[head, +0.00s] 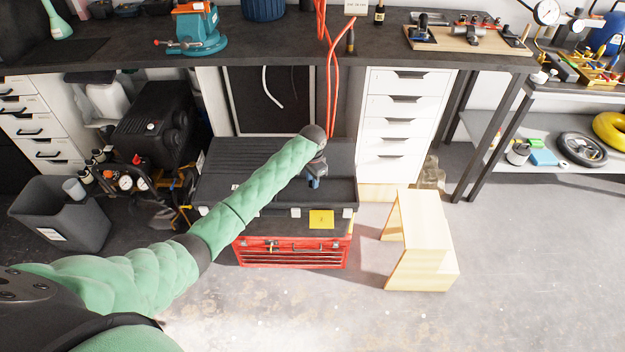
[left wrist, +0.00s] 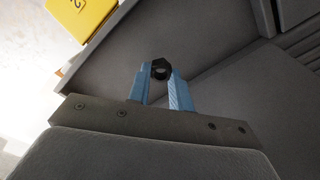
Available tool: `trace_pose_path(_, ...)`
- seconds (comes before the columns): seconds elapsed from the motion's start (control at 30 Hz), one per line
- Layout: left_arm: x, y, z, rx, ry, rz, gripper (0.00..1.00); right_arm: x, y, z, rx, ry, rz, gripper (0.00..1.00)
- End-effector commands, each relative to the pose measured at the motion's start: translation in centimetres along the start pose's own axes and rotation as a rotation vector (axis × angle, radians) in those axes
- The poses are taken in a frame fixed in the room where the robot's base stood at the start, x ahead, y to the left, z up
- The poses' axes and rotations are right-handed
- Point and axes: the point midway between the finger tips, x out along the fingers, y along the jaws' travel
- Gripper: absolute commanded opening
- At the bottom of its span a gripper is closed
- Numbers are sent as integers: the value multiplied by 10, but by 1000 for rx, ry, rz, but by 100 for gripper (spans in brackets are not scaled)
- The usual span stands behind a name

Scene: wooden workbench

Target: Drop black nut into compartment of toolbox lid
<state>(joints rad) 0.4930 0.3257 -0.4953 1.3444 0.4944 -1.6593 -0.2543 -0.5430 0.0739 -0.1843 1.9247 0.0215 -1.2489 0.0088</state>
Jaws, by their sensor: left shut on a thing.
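The black nut (left wrist: 160,69) shows in the left wrist view, held between the blue fingertips of my left gripper (left wrist: 161,80). In the head view, my left gripper (head: 315,181) points down over the right part of the dark toolbox lid (head: 250,155); the nut is too small to make out there. The wrist view shows grey lid surfaces (left wrist: 190,35) beneath and around the nut, with a raised edge to the right. The nut appears above the lid surface; I cannot tell how high. My right gripper is in neither view.
The lid tops a red toolbox (head: 290,255) on the floor, with a yellow note (head: 321,219) at its front. A wooden step stool (head: 420,235) stands to the right. The workbench (head: 300,50) is behind, and a grey bin (head: 62,215) stands at left.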

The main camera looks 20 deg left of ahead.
Motion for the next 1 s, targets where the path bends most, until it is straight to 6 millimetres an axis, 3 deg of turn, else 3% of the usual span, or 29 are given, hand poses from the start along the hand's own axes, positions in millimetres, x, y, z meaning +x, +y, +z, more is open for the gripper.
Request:
trace_pose_path(0.4,1,0,0,0,0,0,0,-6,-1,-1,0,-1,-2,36)
trace_pose_path(0.43,1,0,0,0,0,0,27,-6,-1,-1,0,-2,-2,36)
trace_pose_path(0.53,1,0,0,0,0,0,46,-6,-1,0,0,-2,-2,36)
trace_pose_path(0.83,0,0,0,0,0,0,46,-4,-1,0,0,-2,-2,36)
trace_pose_path(1.0,-13,-1,-1,0,2,-2,46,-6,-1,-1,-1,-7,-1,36)
